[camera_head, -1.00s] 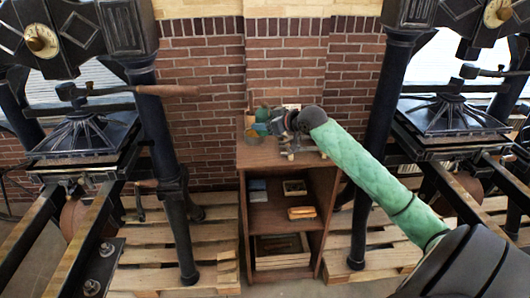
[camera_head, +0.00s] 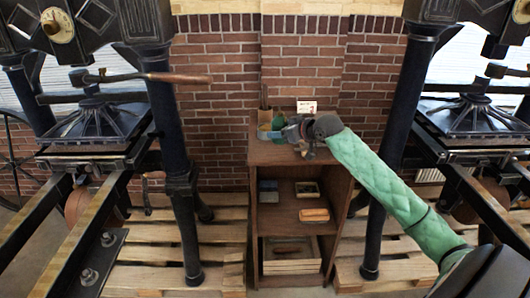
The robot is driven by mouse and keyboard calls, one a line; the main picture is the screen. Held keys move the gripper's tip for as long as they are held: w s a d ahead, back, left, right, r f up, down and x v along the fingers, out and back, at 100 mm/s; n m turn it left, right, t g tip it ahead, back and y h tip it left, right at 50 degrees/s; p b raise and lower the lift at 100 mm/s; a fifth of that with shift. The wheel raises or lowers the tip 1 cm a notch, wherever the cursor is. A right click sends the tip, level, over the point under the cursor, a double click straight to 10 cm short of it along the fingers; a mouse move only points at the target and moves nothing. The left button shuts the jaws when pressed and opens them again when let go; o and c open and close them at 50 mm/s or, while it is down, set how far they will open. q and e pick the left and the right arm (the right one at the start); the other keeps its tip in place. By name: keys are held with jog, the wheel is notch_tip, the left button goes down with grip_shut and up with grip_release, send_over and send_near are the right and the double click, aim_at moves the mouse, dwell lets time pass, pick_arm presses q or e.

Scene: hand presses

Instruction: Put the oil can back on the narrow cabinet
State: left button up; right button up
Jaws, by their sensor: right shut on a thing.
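The narrow cabinet (camera_head: 265,153) is a brown wooden open-front unit standing against the brick wall in the middle. My right arm reaches in from the lower right, and its gripper (camera_head: 293,134) is at the left part of the cabinet top. The right gripper is shut on the oil can (camera_head: 277,123), a small green thing mostly hidden by the gripper and by things around it. I cannot tell whether the can touches the cabinet top. My left gripper is not in view.
A cup with thin sticks (camera_head: 265,117) stands at the back left of the cabinet top, close to the gripper. A small white card (camera_head: 306,107) is behind. Shelves hold boxes and an orange block (camera_head: 314,215). Dark presses (camera_head: 178,170) flank the cabinet on pallets.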

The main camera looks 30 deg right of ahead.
jog(key=w+f+p, duration=0.1)
jog(key=w+f, duration=0.1)
jog(key=w, duration=0.1)
jog(key=w+f+p, duration=0.2)
jog(key=w, duration=0.2)
jog(key=w+d+f+p, duration=0.1)
jog(key=w+f+p, duration=0.1)
jog(key=w, duration=0.2)
jog(key=shift+w+f, duration=0.15)
jog(key=shift+f, duration=0.1)
jog(key=shift+f+p, duration=0.3)
jog(key=shift+f, duration=0.1)
notch_tip(320, 180, down, 3)
jog(key=shift+r+p, duration=0.1)
jog(key=shift+p, duration=0.9)
jog(key=shift+f, duration=0.3)
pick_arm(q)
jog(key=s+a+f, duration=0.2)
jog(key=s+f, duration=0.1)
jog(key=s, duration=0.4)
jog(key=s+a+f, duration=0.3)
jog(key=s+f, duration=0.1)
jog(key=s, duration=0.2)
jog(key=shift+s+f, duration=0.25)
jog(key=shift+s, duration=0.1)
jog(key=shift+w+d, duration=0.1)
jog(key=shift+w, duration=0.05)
pick_arm(e)
jog(key=shift+f, duration=0.1)
